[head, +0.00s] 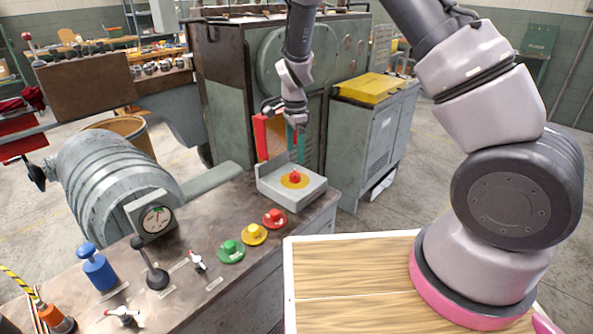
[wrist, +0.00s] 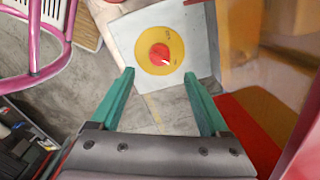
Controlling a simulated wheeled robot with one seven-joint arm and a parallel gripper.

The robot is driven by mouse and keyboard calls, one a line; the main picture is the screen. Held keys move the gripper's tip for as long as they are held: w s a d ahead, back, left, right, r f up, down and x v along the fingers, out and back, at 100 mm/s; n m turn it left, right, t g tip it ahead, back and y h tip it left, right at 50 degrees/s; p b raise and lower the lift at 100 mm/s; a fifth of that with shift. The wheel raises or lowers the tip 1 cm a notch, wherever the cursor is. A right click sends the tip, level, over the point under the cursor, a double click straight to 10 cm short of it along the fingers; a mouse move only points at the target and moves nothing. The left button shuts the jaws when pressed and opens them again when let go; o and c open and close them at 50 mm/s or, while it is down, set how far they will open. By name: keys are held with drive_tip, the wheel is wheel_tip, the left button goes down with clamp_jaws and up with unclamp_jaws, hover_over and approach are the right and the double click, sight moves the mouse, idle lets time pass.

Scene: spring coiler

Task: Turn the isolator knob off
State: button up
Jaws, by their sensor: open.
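The isolator knob (head: 295,177) is a red knob on a round yellow plate, on top of a pale grey box (head: 310,192) at the bench's far right corner. In the wrist view the knob (wrist: 160,54) shows whole, with a small white mark on its lower right. Dark lettering too small to read is on the yellow plate (wrist: 174,40). My gripper (head: 297,127) is above and behind the knob in the head view. In the wrist view its teal fingers (wrist: 158,78) are spread and empty, and the knob appears beyond their tips, apart from them.
Red (head: 274,217), yellow (head: 254,233) and green (head: 231,251) buttons line the bench edge. A red panel (head: 261,138) is close behind my gripper.

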sight(295, 172)
wheel_tip(295, 172, down, 8)
drive_tip(key=shift+f, duration=0.2)
clamp_jaws()
